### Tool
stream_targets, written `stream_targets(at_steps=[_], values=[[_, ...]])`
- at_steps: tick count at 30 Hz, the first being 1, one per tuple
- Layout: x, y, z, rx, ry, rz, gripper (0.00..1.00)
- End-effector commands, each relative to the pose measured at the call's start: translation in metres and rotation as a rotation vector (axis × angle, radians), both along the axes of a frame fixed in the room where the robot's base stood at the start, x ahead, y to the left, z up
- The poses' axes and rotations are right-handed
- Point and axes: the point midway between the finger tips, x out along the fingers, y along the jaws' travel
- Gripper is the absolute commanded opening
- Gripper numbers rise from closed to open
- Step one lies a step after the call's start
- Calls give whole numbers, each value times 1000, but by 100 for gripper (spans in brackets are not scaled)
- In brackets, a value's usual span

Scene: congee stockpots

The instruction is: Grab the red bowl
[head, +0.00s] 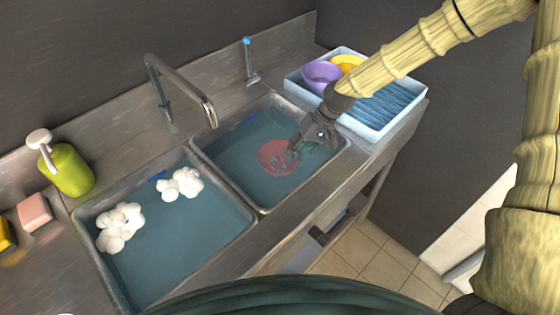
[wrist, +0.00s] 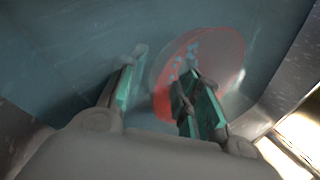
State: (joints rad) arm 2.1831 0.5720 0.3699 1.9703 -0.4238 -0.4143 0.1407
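The red bowl (head: 275,158) sits in the water of the right sink basin and looks partly see-through under the surface. In the wrist view the bowl (wrist: 225,55) is tilted, with light blue marks inside. My gripper (head: 297,146) reaches down into the basin at the bowl's right side. In the wrist view the gripper (wrist: 162,68) is open, its green-padded fingers apart. One finger is outside the bowl's left rim and the other overlaps the bowl's inside, so the rim shows between them. I cannot tell whether either finger touches it.
The right basin's metal rim (head: 318,178) is close to my gripper. A light blue rack (head: 378,128) at the right holds a purple bowl (head: 318,75) and a yellow one (head: 348,62). The left basin (head: 180,245) has white foam. A faucet (head: 180,80) stands behind.

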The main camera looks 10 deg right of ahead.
Motion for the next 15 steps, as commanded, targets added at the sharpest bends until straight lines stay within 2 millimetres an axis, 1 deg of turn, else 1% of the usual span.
stream_targets(at_steps=[6, 13, 14, 15], values=[[0, 5, -11, -1, -1, 0, 33], [0, 5, -11, -1, -2, -1, 33], [0, 5, -11, -1, -2, -1, 31], [0, 5, -11, -1, -2, -1, 24]])
